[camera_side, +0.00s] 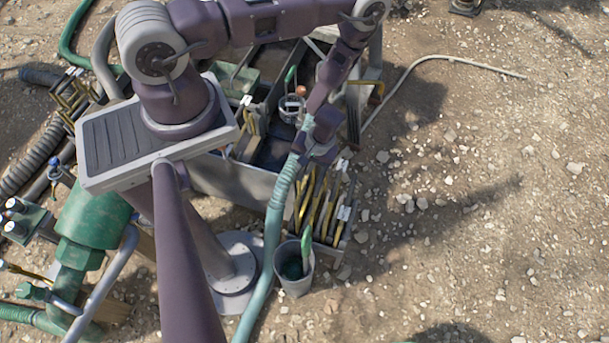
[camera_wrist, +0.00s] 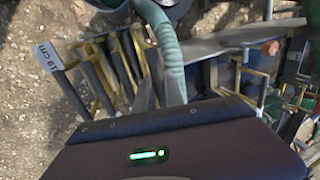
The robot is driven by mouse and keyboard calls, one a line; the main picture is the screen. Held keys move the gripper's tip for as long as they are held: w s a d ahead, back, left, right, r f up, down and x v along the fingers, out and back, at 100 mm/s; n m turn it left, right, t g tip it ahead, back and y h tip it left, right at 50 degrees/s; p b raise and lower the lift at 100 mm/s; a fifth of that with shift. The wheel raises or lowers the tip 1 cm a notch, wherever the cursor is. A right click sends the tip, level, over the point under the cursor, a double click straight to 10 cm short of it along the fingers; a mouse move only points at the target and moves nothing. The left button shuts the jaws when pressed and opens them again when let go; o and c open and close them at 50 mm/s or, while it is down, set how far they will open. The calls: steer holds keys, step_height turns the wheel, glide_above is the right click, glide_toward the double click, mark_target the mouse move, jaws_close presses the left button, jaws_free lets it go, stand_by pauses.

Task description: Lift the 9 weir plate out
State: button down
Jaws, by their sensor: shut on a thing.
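Several weir plates (camera_side: 322,202) with yellow edges stand side by side in a rack beside the grey tank. They also show at the left of the wrist view (camera_wrist: 118,65). A white tag (camera_wrist: 48,57) on the outermost plate there ends in "9 cm"; its first character is unclear. My gripper (camera_side: 318,150) is low over the rack's far end in the side view. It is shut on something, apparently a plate.
A pale green hose (camera_side: 270,235) runs along the rack's left side and close past my gripper. A grey bucket (camera_side: 294,270) with a green-handled tool stands at the rack's near end. The grey tank (camera_side: 235,185) is left of the rack. Stony ground to the right is open.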

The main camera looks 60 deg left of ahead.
step_height(320, 180, up, 21)
steer(key=shift+d+r, duration=0.1)
step_height(320, 180, up, 9)
steer(key=shift+r, duration=0.15)
stand_by(0.7)
stand_by(0.3)
